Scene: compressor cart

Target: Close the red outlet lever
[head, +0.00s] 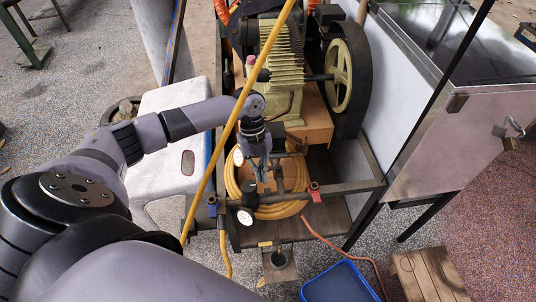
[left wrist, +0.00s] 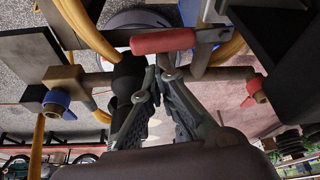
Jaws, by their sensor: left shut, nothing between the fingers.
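A lever with a red cylindrical grip (left wrist: 163,41) lies roughly level across the left wrist view, joined at its right end to a grey metal bar. My left gripper (left wrist: 165,74) is shut and empty, its fingertips just below the red grip in that picture. I cannot tell whether they touch it. In the head view my left gripper (head: 264,184) points down over the coiled hose, and the red grip is not clearly visible there. A small red valve handle (left wrist: 252,90) sits on the pipe to the right; it also shows in the head view (head: 314,187). My right gripper is not in view.
A blue valve handle (head: 212,207) sits at the pipe's left end. A round gauge (head: 245,216) is in front of the coiled yellow hose (head: 283,208). The compressor (head: 282,65) and its flywheel (head: 339,76) stand behind. A blue tray (head: 340,283) lies on the floor.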

